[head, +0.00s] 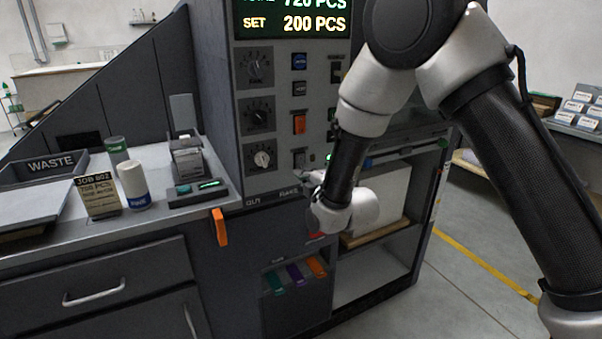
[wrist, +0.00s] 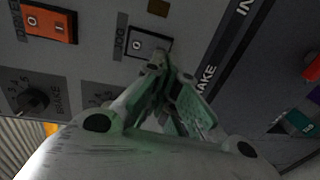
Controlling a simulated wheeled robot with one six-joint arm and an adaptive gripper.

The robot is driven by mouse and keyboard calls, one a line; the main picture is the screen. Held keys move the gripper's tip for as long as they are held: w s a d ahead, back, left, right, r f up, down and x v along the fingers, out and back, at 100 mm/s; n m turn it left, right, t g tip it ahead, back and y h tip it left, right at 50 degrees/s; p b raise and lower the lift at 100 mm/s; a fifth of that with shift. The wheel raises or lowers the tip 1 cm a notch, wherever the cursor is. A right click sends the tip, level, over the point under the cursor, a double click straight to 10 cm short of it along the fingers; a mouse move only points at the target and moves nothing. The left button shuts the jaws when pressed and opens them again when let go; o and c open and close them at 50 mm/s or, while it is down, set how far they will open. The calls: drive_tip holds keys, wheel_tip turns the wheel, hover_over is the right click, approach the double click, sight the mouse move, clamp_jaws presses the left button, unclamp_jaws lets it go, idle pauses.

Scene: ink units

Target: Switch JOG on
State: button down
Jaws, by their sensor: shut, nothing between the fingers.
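The JOG switch (wrist: 148,43) is a grey rocker marked 0 and I in a dark frame, with its JOG label beside it in the wrist view. In the head view the small dark rocker (head: 299,157) sits below the orange one. My gripper (wrist: 160,66) is shut and empty. Its fingertips are right at the lower edge of the JOG switch in the wrist view and cover a little of it. I cannot tell whether they touch it, nor which side of the rocker is pressed. In the head view my gripper (head: 308,178) is at the panel's lower part.
An orange DRIVE rocker (wrist: 50,23) and a BRAKE knob (wrist: 32,98) are close by on the same panel. A lit display (head: 295,20) reads SET 200 PCS. A counter with a WASTE tray (head: 45,166) and a job card (head: 97,196) stands left. Open floor lies right.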

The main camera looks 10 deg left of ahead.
sight(300, 162)
drive_tip(key=shift+x, duration=1.15)
drive_tip(key=shift+w+a+f, duration=0.1)
drive_tip(key=shift+w+a, duration=0.1)
drive_tip(key=shift+w, duration=0.05)
